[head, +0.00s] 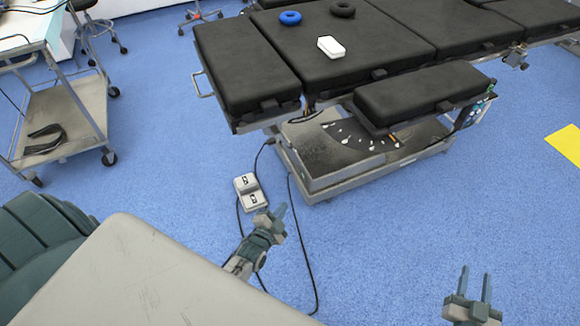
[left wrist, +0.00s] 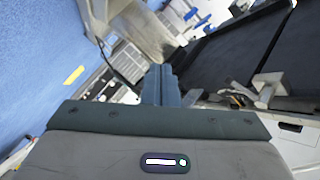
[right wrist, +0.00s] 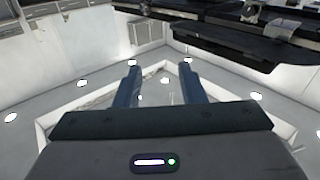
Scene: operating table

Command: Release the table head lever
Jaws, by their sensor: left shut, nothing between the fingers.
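The operating table (head: 370,65) has black pads, with its end section (head: 245,65) at the left in the head view. A small metal handle (head: 201,86) sticks out from that section's left side; I cannot tell if it is the head lever. My left gripper (head: 279,212) is shut and empty, below and apart from the table. In the left wrist view its fingers (left wrist: 161,84) are together, with metal fittings (left wrist: 262,92) by a black pad at the right. My right gripper (head: 478,284) is open and empty at the lower right, also far from the table; its fingers are spread (right wrist: 160,82).
A white pedal box (head: 250,191) with cables lies on the blue floor near my left gripper. The table base (head: 330,185) stands behind it. A wheeled trolley (head: 65,110) is at the left. Rings and a white box (head: 331,46) lie on the pads.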

